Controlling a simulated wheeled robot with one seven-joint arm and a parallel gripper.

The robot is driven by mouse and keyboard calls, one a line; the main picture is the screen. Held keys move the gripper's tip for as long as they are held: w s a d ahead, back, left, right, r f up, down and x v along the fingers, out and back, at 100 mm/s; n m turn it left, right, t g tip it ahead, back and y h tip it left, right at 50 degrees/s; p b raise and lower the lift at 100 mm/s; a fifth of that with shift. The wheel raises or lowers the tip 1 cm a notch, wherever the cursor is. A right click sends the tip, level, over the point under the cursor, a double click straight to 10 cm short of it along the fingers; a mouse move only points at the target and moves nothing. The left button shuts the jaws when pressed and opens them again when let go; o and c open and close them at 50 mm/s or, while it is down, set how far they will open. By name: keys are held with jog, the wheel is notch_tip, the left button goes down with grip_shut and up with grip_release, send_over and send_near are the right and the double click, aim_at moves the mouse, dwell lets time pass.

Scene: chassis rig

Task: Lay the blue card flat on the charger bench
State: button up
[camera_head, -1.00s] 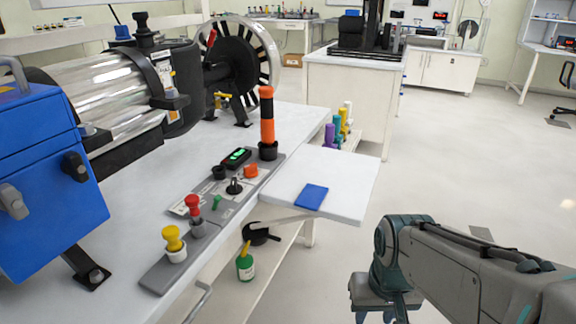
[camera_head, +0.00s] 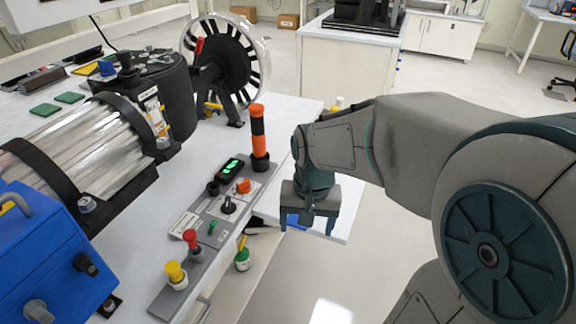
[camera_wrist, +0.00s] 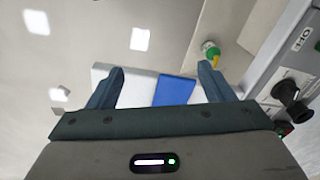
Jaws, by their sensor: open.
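The blue card (camera_head: 292,220) lies on a small white side shelf (camera_head: 349,205) that juts from the long white bench (camera_head: 150,235). My gripper (camera_head: 306,230) hides most of the card in the head view. In the wrist view the blue card (camera_wrist: 175,90) shows between the fingers, nearer the right one, with white shelf (camera_wrist: 138,91) beside it. My gripper (camera_wrist: 160,70) is open and empty, pointing down above the shelf. Its height over the card is hard to tell. No label tells which surface is the charger bench.
A grey control strip (camera_head: 215,220) with knobs runs along the bench edge, with an orange and black post (camera_head: 259,140) at its far end. A blue box (camera_head: 45,255) and a silver cylinder (camera_head: 85,150) stand left.

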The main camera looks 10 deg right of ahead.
jog(key=w+r+m+p, duration=0.3)
jog(key=w+r+p, duration=0.3)
jog(key=r+p, duration=0.5)
jog(key=shift+m+g, duration=0.3)
notch_tip(320, 180, down, 8)
jog(key=shift+f+b, duration=0.15)
jog(key=shift+b, duration=0.35)
jog(key=shift+d+f+b, duration=0.1)
jog(key=shift+f+b, duration=0.2)
jog(key=shift+f, duration=2.25)
jog(key=shift+f, duration=0.15)
jog(key=c, duration=1.1)
jog(key=shift+c, duration=0.2)
